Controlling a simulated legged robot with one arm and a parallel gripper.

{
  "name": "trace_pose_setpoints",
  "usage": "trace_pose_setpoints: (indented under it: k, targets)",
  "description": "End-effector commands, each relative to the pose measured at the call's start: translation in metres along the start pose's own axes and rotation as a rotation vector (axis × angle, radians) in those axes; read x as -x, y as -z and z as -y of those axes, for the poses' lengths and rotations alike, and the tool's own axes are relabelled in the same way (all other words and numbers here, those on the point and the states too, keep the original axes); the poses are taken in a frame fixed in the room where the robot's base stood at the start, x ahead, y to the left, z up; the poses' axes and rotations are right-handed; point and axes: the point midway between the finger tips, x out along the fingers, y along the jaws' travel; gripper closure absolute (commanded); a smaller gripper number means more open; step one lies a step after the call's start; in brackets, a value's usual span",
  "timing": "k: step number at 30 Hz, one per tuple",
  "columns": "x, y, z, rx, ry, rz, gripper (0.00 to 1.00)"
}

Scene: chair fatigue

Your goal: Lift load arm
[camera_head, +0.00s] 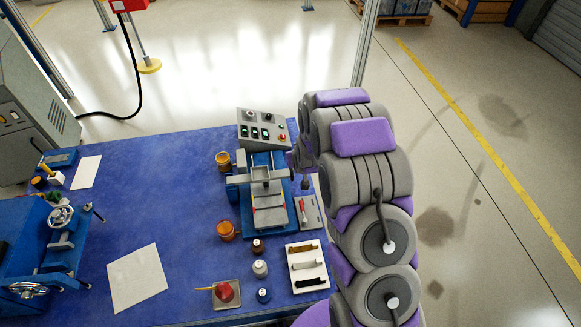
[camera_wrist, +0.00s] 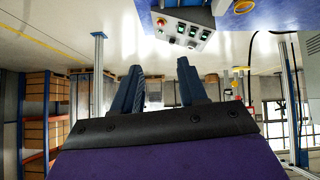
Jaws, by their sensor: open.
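The grey and blue test machine (camera_head: 250,212) stands on the blue table. A grey crossbar (camera_head: 243,180) runs across it. I cannot tell for sure which part is the load arm. The control box (camera_head: 250,120) behind it has lit displays and a red button; it also shows upside down in the wrist view (camera_wrist: 200,17). My gripper is at the right of the machine in the head view, small and partly hidden by my arm. In the wrist view my gripper (camera_wrist: 160,68) is open, with nothing between its two blue fingers.
A paper sheet (camera_head: 137,278) and blue equipment (camera_head: 40,245) are to the left.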

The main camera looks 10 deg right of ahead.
Motion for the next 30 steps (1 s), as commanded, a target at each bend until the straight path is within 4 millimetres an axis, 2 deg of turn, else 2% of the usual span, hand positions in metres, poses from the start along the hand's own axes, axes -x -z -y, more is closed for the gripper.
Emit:
trace_pose_setpoints:
  k: [1,6,15,22,30]
  targets:
    - [-0.017,-0.008,0.001,0.004,-0.002,-0.023,0.58]
    - [-0.059,-0.021,0.003,0.018,-0.014,-0.140,0.58]
    - [-0.113,-0.061,0.010,0.039,-0.039,-0.346,0.58]
    - [-0.133,-0.104,0.016,0.053,-0.063,-0.505,0.58]
    - [-0.131,-0.161,0.025,0.065,-0.092,-0.676,0.58]
